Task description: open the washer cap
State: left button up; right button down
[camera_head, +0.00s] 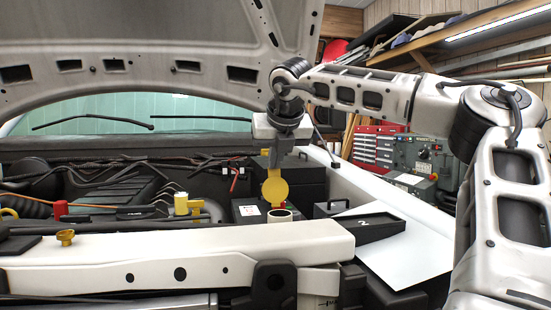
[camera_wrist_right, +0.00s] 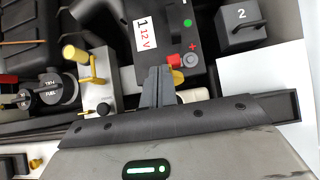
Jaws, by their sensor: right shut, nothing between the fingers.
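The washer cap (camera_head: 275,191) is a yellow round disc. In the head view it stands upright, its face toward me, above the pale open-looking filler neck (camera_head: 280,214). In the right wrist view a bit of yellow cap (camera_wrist_right: 174,62) shows by the fingertips, and the pale neck (camera_wrist_right: 194,95) shows partly behind the fingers. My right gripper (camera_head: 273,163) points down just behind and above the cap. Its fingers (camera_wrist_right: 160,72) are together and empty; I cannot tell whether they touch the cap. My left gripper is not in view.
A battery marked 1 12 V (camera_wrist_right: 148,38) with a red terminal lies close beside the fingers. A box marked 2 (camera_wrist_right: 240,24) is to its right. A black tray (camera_head: 368,229) lies on a white panel (camera_head: 412,256). The raised hood (camera_head: 150,30) hangs above.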

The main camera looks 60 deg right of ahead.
jog(key=shift+r, duration=0.15)
pick_arm(q)
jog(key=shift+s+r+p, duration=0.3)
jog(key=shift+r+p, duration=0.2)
jog(key=shift+p, duration=0.15)
pick_arm(e)
jog(key=shift+r, duration=0.7)
